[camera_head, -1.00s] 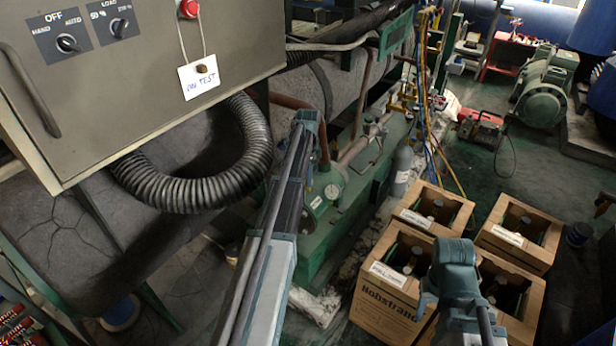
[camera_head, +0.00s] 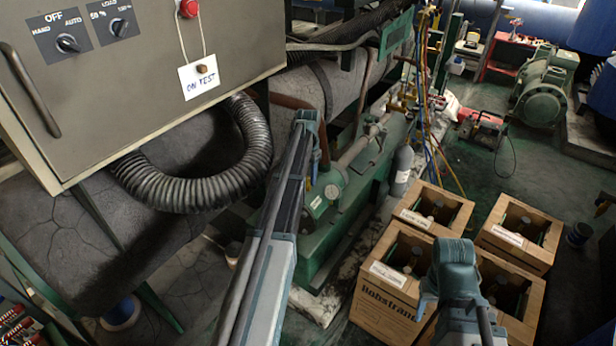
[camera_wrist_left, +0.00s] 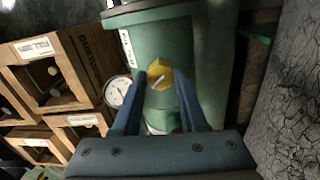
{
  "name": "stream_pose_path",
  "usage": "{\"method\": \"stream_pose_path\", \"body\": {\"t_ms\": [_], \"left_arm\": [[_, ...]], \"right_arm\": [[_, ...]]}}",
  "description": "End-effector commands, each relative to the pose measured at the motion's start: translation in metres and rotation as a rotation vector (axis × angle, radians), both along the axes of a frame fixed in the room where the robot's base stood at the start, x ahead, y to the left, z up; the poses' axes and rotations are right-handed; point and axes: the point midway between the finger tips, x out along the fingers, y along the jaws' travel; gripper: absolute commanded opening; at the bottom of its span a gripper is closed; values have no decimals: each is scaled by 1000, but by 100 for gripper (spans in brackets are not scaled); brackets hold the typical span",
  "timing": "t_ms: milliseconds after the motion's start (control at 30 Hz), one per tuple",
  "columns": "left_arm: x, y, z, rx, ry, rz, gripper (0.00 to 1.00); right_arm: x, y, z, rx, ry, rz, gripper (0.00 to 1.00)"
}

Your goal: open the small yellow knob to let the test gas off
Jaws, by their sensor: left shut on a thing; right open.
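The small yellow knob (camera_wrist_left: 158,70) sits on a green cylindrical body (camera_wrist_left: 165,40) in the left wrist view. My left gripper (camera_wrist_left: 157,82) has its two blue fingers on either side of the knob and is shut on it. A round white-faced gauge (camera_wrist_left: 116,91) is just left of the fingers; it also shows in the head view (camera_head: 332,191). In the head view my left arm reaches up beside the green machine, and the knob and left fingertips are hidden. My right arm is over the cartons, with its gripper out of sight.
Several open cartons (camera_head: 385,311) with bottles stand at lower right. A grey cylinder (camera_head: 402,168) and coloured hoses (camera_head: 428,120) stand behind them. A grey control cabinet (camera_head: 140,105) with an "ON TEST" tag (camera_head: 199,76) and a black corrugated hose (camera_head: 205,188) fill the left.

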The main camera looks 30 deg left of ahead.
Motion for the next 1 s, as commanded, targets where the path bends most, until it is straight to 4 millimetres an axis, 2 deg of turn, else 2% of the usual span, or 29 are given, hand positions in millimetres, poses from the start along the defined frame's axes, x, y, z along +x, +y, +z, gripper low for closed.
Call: {"method": "stream_pose_path", "body": {"t_ms": [500, 1000], "left_arm": [[0, 0, 0, 0, 0, 435, 0], [0, 0, 0, 0, 0, 617, 0]], "right_arm": [[0, 0, 0, 0, 0, 0, 50], [0, 0, 0, 0, 0, 0, 50]]}}
